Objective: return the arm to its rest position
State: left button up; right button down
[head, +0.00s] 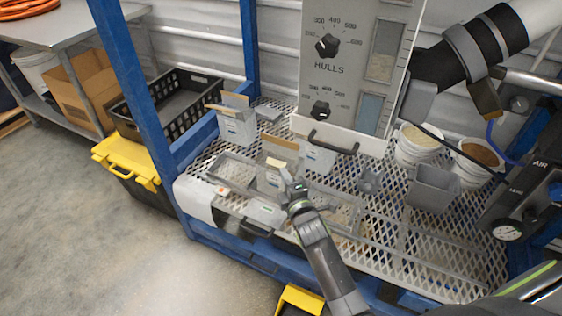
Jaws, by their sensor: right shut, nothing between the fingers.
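My right gripper (291,184) is at the middle of the head view, over the metal mesh bench. Its arm comes up from the bottom of the picture. The fingers are shut with nothing held. The fingertips overlap the right edge of an open-topped grey box with tan flaps (272,170) in the picture; I cannot tell whether they touch it. My left gripper is not in view.
The mesh bench (400,235) carries a clear tray (235,172), another flapped box (236,122), a grey bin (433,188) and white buckets (417,143). A hopper panel (350,60) hangs above. A blue post (130,75) stands left.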

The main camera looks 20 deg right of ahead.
jog(key=shift+s, duration=0.5)
jog(key=s+d+f+m+g+p, duration=0.1)
jog(key=s+d+f+m+g, duration=0.15)
jog(key=s+f, duration=0.5)
jog(key=s+d+f+m+g+p, duration=0.1)
jog(key=s+f+m+g, duration=0.3)
jog(key=f, duration=0.7)
jog(key=s+d+f+m+g+p, duration=0.2)
jog(key=s+f+m, duration=0.1)
jog(key=s+f, duration=0.5)
jog(key=s+d+f+m+g, duration=0.1)
jog(key=s+f+m+g, duration=0.1)
jog(key=s, duration=0.8)
jog(key=s+d+f+m+g+p, duration=0.1)
jog(key=s+d+f+m+g, duration=0.1)
jog(key=s+f, duration=0.4)
jog(key=s+d+f+m+g+h+p, duration=0.1)
jog(key=s+f+m+g, duration=0.3)
jog(key=s, duration=1.1)
jog(key=shift+d+m, duration=0.35)
jog(key=shift+s, duration=0.1)
